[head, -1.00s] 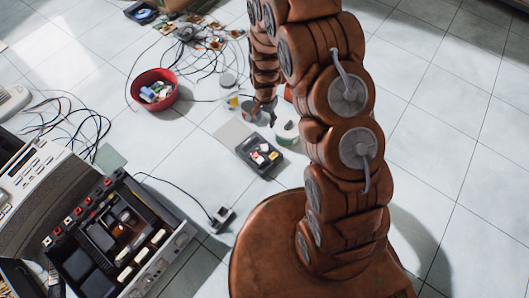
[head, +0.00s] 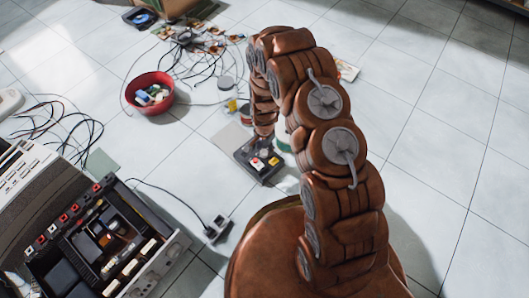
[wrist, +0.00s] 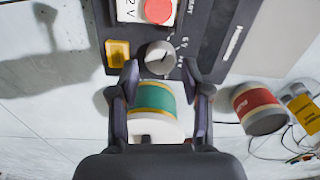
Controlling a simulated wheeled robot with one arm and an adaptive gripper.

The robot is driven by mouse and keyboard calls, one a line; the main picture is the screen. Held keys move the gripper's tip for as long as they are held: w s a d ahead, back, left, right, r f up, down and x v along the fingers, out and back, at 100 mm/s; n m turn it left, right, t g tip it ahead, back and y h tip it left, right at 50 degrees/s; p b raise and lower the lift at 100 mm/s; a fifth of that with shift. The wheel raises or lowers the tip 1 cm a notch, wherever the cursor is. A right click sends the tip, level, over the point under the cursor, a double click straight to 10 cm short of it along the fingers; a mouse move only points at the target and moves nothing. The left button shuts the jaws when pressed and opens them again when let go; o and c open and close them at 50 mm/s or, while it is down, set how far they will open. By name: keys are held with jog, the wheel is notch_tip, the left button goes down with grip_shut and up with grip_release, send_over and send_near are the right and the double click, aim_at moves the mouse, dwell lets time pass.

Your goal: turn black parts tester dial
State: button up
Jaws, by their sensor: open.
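The black parts tester (head: 252,168) lies on the tiled floor near the middle of the head view, partly hidden by my arm. In the wrist view its dark panel (wrist: 218,30) fills the top, with a grey round dial (wrist: 160,57), a red button (wrist: 158,10) on a white plate and a yellow square (wrist: 118,53). My gripper (wrist: 160,70) is open, its fingertips either side of the dial's near edge. I cannot tell whether they touch it.
A green-and-white can (wrist: 155,108) stands between and beyond my fingers in the wrist view. A red-banded can (wrist: 257,108) is to its right. A red bowl (head: 150,108), cables and an open tool case (head: 170,257) lie left. Floor at right is clear.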

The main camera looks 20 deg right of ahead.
aim_at(264, 153)
notch_tip(264, 153, down, 3)
jog(key=shift+r+b, duration=0.15)
jog(key=shift+b, duration=0.2)
jog(key=shift+c, duration=0.2)
jog(key=shift+w, duration=0.1)
jog(key=c, duration=0.8)
